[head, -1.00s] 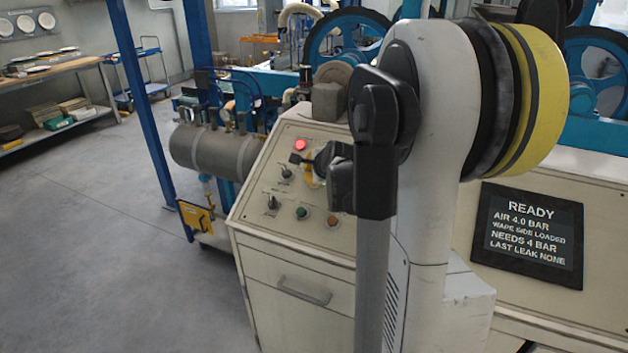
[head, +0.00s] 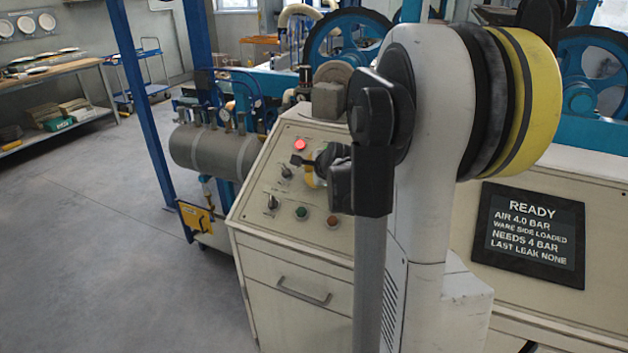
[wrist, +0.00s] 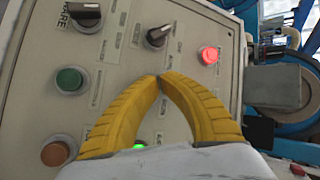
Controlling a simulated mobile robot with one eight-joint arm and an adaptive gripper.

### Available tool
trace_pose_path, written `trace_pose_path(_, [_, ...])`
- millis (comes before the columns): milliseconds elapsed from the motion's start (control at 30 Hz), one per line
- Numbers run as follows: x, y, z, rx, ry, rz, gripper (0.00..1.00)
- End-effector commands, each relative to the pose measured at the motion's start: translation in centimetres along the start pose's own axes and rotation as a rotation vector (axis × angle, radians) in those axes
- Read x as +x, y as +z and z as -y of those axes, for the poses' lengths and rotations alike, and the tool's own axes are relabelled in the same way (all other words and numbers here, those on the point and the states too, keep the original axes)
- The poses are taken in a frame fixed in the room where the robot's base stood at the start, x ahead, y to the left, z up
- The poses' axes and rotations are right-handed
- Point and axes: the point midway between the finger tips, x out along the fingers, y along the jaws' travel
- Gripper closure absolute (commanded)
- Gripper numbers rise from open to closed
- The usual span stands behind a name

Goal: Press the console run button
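The cream sloping console panel (head: 262,222) carries the controls. A green button (head: 302,212) sits low on it and also shows in the wrist view (wrist: 70,80). An orange-brown button (head: 332,221) is beside it. Small labels are not readable, so I cannot tell which is marked run. A lit green light (wrist: 140,145) is partly hidden behind my fingers. My gripper (wrist: 160,76) has its yellow fingers shut tip to tip, with nothing between them. In the wrist view its tips are right of the green button, over bare panel. Contact cannot be told.
A lit red light (wrist: 208,56) and two black selector knobs (wrist: 158,35) (wrist: 85,12) are close to my fingers. A grey block (wrist: 272,87) stands beyond the panel edge. A dark sign (head: 528,235) reads READY, air 4.0 bar. Floor at left is clear.

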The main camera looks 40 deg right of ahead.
Motion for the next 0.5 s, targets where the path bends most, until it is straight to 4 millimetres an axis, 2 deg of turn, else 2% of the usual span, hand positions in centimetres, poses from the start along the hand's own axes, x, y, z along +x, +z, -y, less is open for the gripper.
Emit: trace_pose_path(500, [0.53,-0.29,-0.31,0.000,0.000,0.000,1.00])
